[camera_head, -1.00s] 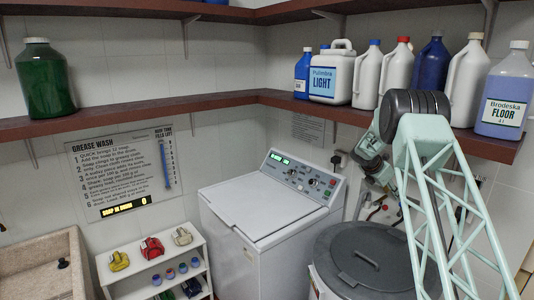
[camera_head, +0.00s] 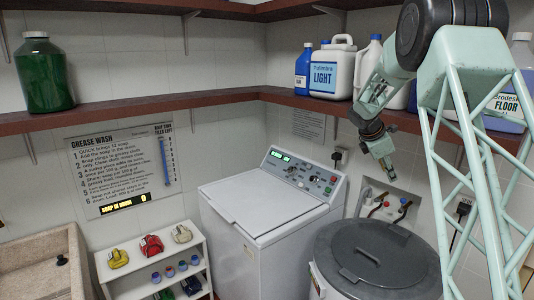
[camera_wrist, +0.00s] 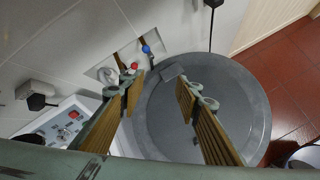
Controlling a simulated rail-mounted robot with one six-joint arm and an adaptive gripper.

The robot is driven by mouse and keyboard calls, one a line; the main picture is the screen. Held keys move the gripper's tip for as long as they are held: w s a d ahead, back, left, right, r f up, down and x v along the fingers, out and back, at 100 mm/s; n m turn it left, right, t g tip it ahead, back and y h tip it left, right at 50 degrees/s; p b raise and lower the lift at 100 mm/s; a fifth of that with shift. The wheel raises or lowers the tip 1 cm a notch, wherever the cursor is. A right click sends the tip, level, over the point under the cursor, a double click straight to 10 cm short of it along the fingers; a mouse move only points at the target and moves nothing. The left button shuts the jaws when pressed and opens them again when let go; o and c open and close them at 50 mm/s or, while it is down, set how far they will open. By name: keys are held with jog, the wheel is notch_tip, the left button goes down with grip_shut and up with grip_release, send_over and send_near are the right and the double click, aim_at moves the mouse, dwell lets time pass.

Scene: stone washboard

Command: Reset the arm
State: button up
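My gripper (camera_head: 379,148) hangs from my pale green arm, in front of the right wall, above and behind the grey-lidded drum. In the wrist view, my gripper (camera_wrist: 162,98) shows two wood-coloured ribbed fingers spread wide apart, with nothing between them. The round grey lid (camera_wrist: 225,105) lies below and beyond the fingers there. In the head view my arm hides part of the right shelf's bottles.
The white washing machine (camera_head: 265,215) stands left of the lidded drum (camera_head: 375,260). The right shelf (camera_head: 320,105) carries several bottles near my arm. Taps (camera_head: 385,207) are on the wall behind the drum. A low white rack (camera_head: 155,265) stands further left.

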jog(key=s+a+r+m+y+b, duration=0.1)
jog(key=s+a+r+m+b, duration=0.25)
jog(key=s, duration=0.85)
jog(key=s+a+r+m+y, duration=0.1)
jog(key=s+a+r+m, duration=0.35)
jog(key=s, duration=0.75)
jog(key=s+a+r+m+y+b, duration=0.1)
jog(key=s+a+r, duration=0.3)
jog(key=s+a, duration=0.6)
jog(key=s+a+f+m+y+b, duration=0.1)
jog(key=s+a+f+m, duration=0.2)
jog(key=s, duration=0.9)
jog(key=s+a+f+m+y+b, duration=0.1)
jog(key=s+a+f+m+b, duration=0.1)
jog(key=s, duration=1.1)
jog(key=s+a+f+m+y+b, duration=0.1)
jog(key=s+a+f+m, duration=0.2)
jog(key=s, duration=0.9)
jog(key=shift+s+a+f+m+y+b, duration=0.35)
jog(key=shift+a+f, duration=0.45)
jog(key=shift+a, duration=0.45)
